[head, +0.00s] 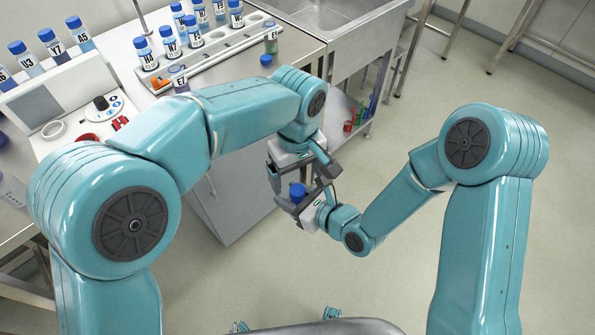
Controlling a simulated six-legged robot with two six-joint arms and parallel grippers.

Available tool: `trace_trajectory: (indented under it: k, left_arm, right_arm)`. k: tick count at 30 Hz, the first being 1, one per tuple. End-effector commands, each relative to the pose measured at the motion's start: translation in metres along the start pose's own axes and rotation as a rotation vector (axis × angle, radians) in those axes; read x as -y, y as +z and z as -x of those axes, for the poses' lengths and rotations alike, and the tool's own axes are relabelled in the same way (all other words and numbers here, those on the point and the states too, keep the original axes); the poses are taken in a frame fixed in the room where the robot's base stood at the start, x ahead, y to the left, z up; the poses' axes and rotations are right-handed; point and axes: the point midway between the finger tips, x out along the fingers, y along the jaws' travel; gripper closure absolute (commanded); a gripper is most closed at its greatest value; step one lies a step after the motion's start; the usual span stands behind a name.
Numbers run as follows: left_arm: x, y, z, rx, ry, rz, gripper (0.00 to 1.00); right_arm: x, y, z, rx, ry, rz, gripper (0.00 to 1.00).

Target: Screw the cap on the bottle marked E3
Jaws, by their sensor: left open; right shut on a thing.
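A blue cap (297,190) shows between my two grippers, in front of the bench cabinet. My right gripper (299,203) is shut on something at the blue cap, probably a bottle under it. The body of that thing is hidden by the fingers, and no E3 label can be read. My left gripper (300,176) is open just above, its fingers spread to either side of the blue cap. I cannot tell whether they touch it. Another blue cap (266,61) lies on the bench near its right edge.
Several blue-capped bottles stand in a white rack (215,46) on the bench. Bottle E7 (180,80) and a greenish bottle (270,40) appear uncapped. A white device (100,107) stands at left, a sink (322,18) at back. Open floor lies at right.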

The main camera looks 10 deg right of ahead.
Motion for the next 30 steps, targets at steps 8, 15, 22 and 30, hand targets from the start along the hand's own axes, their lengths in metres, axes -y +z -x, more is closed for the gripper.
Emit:
trace_trajectory:
  k: [8, 15, 22, 30]
  left_arm:
    - [-0.001, 0.0, 0.025, -0.003, 0.005, 0.001, 0.1]
    - [-0.001, 0.0, 0.078, -0.003, 0.005, 0.0, 0.1]
    - [-0.001, 0.0, 0.112, -0.001, 0.002, 0.001, 0.1]
    - [0.0, 0.0, 0.12, 0.001, -0.001, -0.001, 0.1]
  right_arm:
    - [0.0, 0.0, 0.0, 0.001, 0.0, 0.0, 1.0]
    - [0.0, 0.0, 0.0, 0.001, 0.0, 0.0, 1.0]
    - [0.0, 0.0, 0.0, 0.0, 0.0, 0.0, 1.0]
    - [0.0, 0.0, 0.0, 0.0, 0.0, 0.0, 1.0]
